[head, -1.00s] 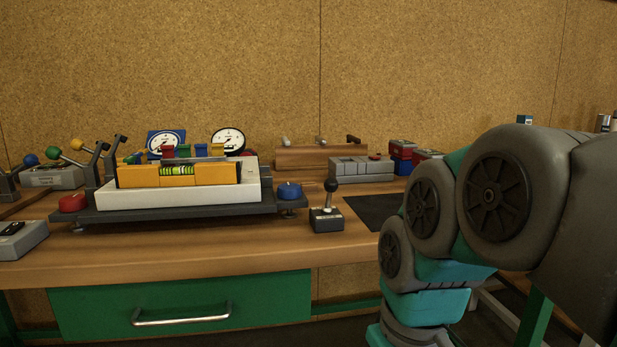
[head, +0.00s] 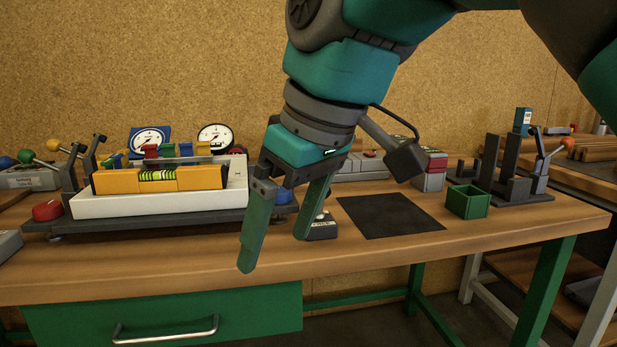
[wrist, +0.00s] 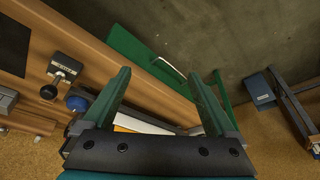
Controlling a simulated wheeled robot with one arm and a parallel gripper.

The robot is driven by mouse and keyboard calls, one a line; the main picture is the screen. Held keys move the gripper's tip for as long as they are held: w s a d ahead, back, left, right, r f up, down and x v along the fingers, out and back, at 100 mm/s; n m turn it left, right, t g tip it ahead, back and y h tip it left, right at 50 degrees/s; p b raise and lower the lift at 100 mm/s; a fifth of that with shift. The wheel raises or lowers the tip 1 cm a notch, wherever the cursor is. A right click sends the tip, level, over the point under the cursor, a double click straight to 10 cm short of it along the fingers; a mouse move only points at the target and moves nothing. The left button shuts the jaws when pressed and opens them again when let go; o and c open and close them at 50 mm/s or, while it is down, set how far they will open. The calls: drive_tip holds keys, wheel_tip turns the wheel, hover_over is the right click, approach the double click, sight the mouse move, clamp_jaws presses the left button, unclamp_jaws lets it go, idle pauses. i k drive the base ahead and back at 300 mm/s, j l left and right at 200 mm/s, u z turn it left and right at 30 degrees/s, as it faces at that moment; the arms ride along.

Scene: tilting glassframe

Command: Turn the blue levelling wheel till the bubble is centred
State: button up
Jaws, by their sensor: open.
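The blue levelling wheel (head: 284,197) sits at the right end of the dark base plate (head: 150,219), partly hidden behind my gripper (head: 275,252). In the wrist view the wheel (wrist: 76,102) lies just outside the left finger, not between the fingers. My gripper is open and empty, pointing down in front of the wheel. The orange level (head: 205,178) rests on a white block (head: 150,204) on the plate. Its yellow-green vial (head: 157,175) shows dark marks; the bubble's exact place is too small to tell.
A red wheel (head: 47,210) is at the plate's left end. A black-knobbed joystick box (wrist: 60,75) stands close beside the blue wheel. Dial gauges (head: 215,137) stand behind the level. A black mat (head: 390,216) and green box (head: 468,201) are to the right. The bench front is clear.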

sight(284, 195)
drive_tip(key=i, duration=0.9)
drive_tip(key=k+j, duration=0.5)
drive_tip(key=k, duration=0.2)
drive_tip(key=i+z, duration=0.05)
